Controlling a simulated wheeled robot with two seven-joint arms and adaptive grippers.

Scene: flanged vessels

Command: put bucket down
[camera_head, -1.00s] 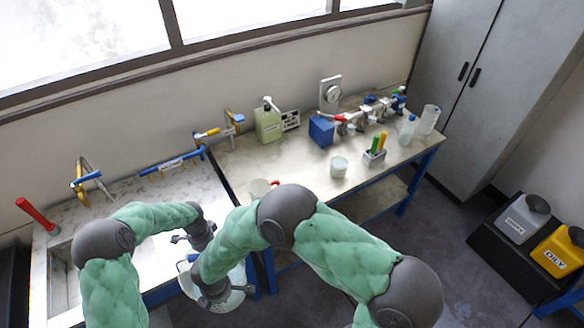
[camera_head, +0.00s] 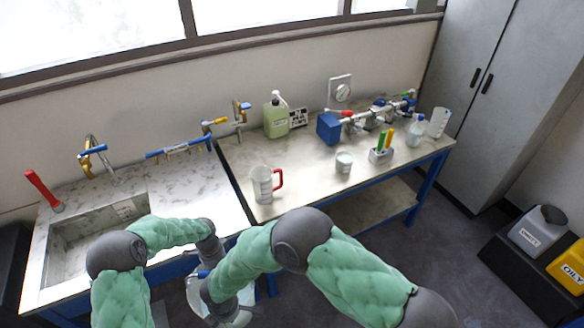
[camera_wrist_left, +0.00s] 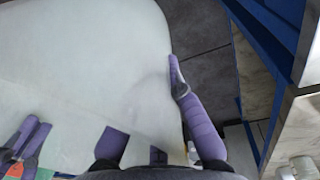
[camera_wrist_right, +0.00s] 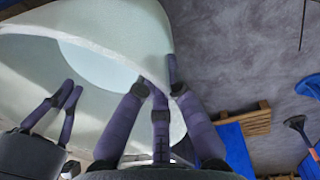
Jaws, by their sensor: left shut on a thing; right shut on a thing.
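The bucket is a large pale, translucent vessel (camera_head: 238,318), low in the head view beside the benches and partly hidden by my right arm. It fills much of the left wrist view (camera_wrist_left: 80,60) and the right wrist view (camera_wrist_right: 125,30), where its rim shows. My left gripper (camera_wrist_left: 145,108) is shut on the bucket, with a purple finger at its edge. My right gripper (camera_wrist_right: 155,88) is shut on the bucket's rim. Both grippers hold it from nearby places. The bucket's underside is hidden, so I cannot tell whether it touches anything.
A sink bench (camera_head: 185,185) is at left. A work bench (camera_head: 305,180) adjoins it, carrying a red-handled jug (camera_head: 262,186), a green canister (camera_head: 276,118), a small beaker (camera_head: 344,161) and a blue valve assembly (camera_head: 330,127). Waste canisters (camera_head: 538,230) stand at right. Grey floor (camera_head: 470,255) is clear.

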